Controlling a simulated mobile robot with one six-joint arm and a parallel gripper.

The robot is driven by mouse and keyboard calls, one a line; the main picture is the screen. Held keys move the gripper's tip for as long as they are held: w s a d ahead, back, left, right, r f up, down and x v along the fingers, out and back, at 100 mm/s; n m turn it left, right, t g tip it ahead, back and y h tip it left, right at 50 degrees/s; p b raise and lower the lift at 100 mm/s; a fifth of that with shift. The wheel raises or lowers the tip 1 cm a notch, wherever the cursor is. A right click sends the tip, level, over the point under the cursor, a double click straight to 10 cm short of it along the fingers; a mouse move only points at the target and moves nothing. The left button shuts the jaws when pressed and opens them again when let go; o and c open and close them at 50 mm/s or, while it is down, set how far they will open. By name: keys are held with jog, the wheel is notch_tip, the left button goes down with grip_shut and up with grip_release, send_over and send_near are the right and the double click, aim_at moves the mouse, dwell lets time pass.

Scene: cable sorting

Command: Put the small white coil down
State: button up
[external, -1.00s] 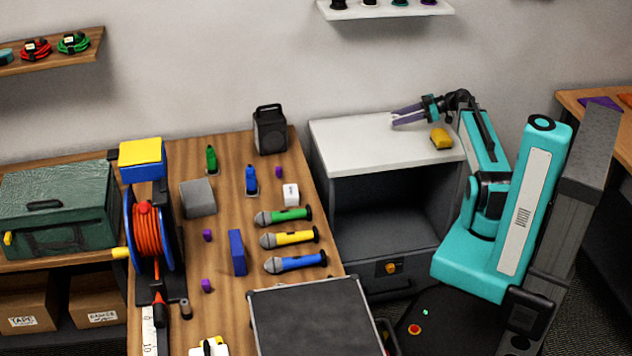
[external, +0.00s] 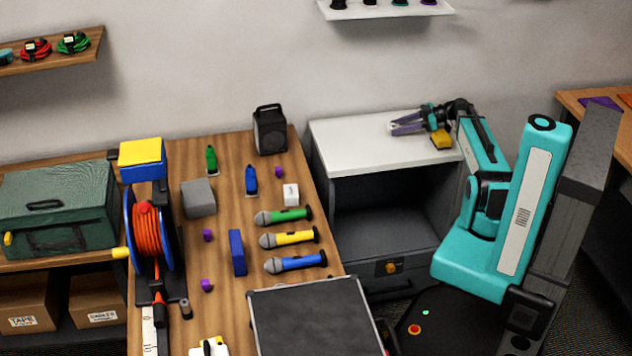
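Whether the fingertips touch the surface is also unclear.
A yellow block (external: 442,139) sits on the cabinet top close to my wrist. The top's front left is clear. The wooden table (external: 225,300) at left carries microphones, a black speaker (external: 270,130) and an orange cable reel (external: 147,240).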

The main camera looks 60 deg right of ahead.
jog(key=o, duration=0.3)
jog(key=shift+r, duration=0.2)
jog(key=shift+s+d, duration=0.2)
jog(key=shift+s, duration=0.1)
jog(key=b+v, duration=0.1)
jog(key=v, duration=0.9)
jog(key=shift+s+d+r, duration=0.1)
jog(key=shift+s+d+r+b, duration=0.2)
jog(key=shift+s+r+b, duration=0.1)
jog(key=shift+s, duration=0.15)
jog(key=shift+o, duration=0.6)
